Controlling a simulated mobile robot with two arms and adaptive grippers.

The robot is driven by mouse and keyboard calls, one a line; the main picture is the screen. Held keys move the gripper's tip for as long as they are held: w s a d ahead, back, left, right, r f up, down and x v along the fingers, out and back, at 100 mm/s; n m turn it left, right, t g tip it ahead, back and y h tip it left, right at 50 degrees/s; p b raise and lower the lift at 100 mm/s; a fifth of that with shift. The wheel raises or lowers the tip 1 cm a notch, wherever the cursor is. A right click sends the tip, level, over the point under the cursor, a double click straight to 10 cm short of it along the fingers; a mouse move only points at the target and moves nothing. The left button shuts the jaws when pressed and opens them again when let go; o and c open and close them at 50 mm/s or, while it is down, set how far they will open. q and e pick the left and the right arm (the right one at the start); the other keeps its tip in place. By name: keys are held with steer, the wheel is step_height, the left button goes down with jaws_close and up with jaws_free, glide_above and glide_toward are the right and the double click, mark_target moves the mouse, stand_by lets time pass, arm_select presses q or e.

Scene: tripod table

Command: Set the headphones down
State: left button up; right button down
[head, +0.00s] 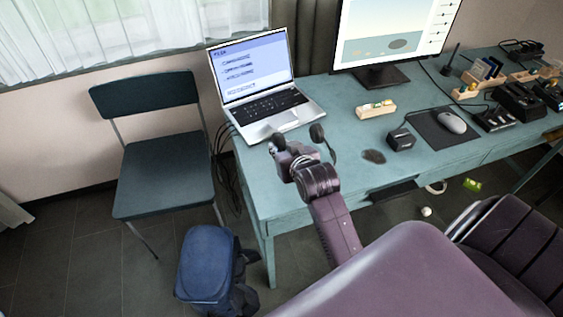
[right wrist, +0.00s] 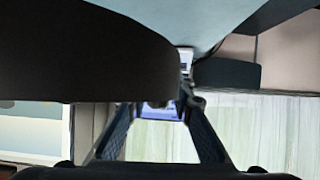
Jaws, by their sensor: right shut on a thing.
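The black headphones (head: 317,133) are in my right gripper (head: 292,152) over the front left part of the teal desk (head: 340,108). One ear cup shows on each side of the gripper, just in front of the laptop. In the right wrist view the fingers (right wrist: 160,106) reach toward a large dark curved part of the headphones (right wrist: 85,60), which fills the upper left. The exact grip point is hidden. I cannot tell whether the headphones touch the desk. My left gripper is not in view.
An open laptop (head: 265,88) and a monitor (head: 395,30) stand behind. A wooden block (head: 375,109), black box (head: 401,139) and mouse (head: 453,123) are to the right. A dark flat patch (head: 373,156) lies near the front edge. A chair (head: 158,172) and blue backpack (head: 204,264) are left.

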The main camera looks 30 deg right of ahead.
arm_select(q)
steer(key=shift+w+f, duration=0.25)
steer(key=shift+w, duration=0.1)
arm_select(e)
steer(key=shift+f, duration=3.1)
steer(key=c, duration=1.7)
jaws_free()
steer(key=v, duration=1.2)
steer(key=shift+s, duration=0.1)
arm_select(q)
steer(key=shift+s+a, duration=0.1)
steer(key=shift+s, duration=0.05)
arm_select(e)
steer(key=shift+f, duration=0.1)
